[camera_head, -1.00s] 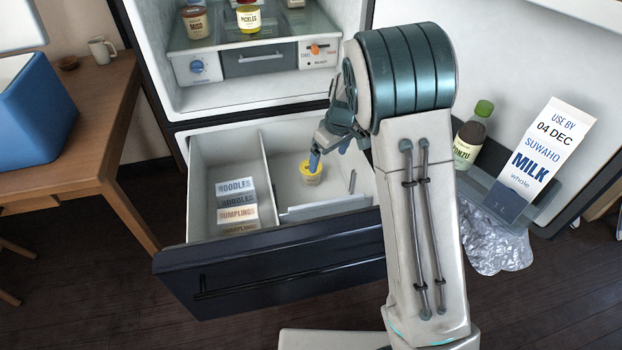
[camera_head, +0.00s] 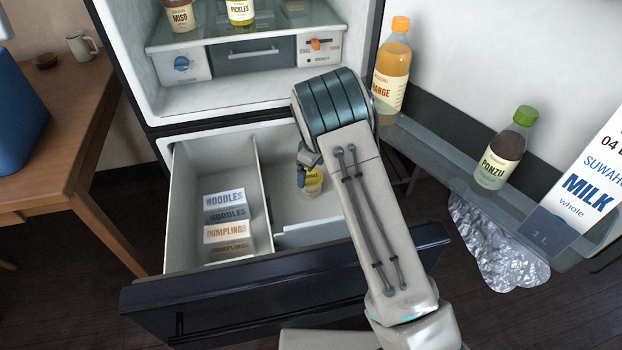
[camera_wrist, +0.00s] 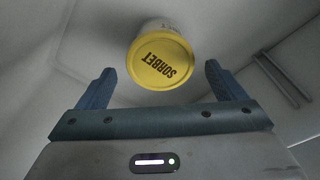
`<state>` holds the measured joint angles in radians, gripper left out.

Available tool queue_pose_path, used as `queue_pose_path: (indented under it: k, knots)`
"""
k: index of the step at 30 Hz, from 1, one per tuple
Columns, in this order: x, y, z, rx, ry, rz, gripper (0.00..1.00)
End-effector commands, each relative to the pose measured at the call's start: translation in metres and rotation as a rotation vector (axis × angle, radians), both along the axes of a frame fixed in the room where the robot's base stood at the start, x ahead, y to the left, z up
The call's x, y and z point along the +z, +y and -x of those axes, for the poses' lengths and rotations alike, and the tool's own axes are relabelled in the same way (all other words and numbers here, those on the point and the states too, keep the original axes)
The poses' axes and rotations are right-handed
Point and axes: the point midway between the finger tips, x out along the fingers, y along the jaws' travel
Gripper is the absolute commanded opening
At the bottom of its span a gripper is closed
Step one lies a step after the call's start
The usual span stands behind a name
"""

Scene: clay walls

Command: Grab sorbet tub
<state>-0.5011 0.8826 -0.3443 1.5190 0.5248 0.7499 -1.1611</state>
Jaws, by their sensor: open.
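The sorbet tub stands in the right compartment of the open freezer drawer (camera_head: 283,278). In the wrist view the tub (camera_wrist: 160,66) shows its yellow lid marked SORBET and a bit of its pale side. In the head view the tub (camera_head: 313,184) is partly hidden by my arm and gripper. My gripper (camera_wrist: 157,84) is open, one blue finger on each side of the lid in the picture, with gaps between. The lid lies ahead of and between the fingers; I cannot tell how deep it sits. My gripper also shows in the head view (camera_head: 304,172), mostly hidden behind my arm.
The left compartment holds stacked boxes of noodles (camera_head: 225,197) and dumplings (camera_head: 228,231). A divider (camera_head: 262,195) separates the compartments. The open fridge door on the right carries an orange bottle (camera_head: 392,70), ponzu (camera_head: 503,150) and milk (camera_head: 588,185). A wooden table (camera_head: 85,130) stands left.

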Motion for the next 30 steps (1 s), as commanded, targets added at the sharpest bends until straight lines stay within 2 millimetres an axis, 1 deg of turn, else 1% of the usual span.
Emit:
queue_pose_path:
  k: [1,5,10,13,16,23,24,26,27,28,29,30]
  knots:
    - [-0.008,0.001,0.000,0.002,0.002,0.001,0.90]
    - [-0.022,0.001,-0.001,0.000,0.002,0.001,0.90]
    - [-0.049,0.001,-0.002,-0.002,0.003,0.003,0.90]
    - [-0.061,0.003,-0.002,0.000,0.002,0.002,0.90]
    - [-0.068,0.004,-0.003,0.000,0.000,0.001,0.90]
    - [-0.068,0.005,-0.003,0.000,0.000,0.000,0.90]
    - [-0.068,0.005,-0.003,0.000,0.000,0.000,0.85]
    - [-0.068,0.005,-0.003,0.000,0.000,0.000,0.68]
    - [-0.068,0.005,-0.003,0.000,0.000,0.000,0.57]
    - [-0.068,0.005,-0.003,0.000,0.000,0.000,0.48]
    - [-0.068,0.005,-0.003,0.000,0.000,0.000,0.45]
    - [-0.068,0.005,-0.003,0.000,0.000,0.000,0.45]
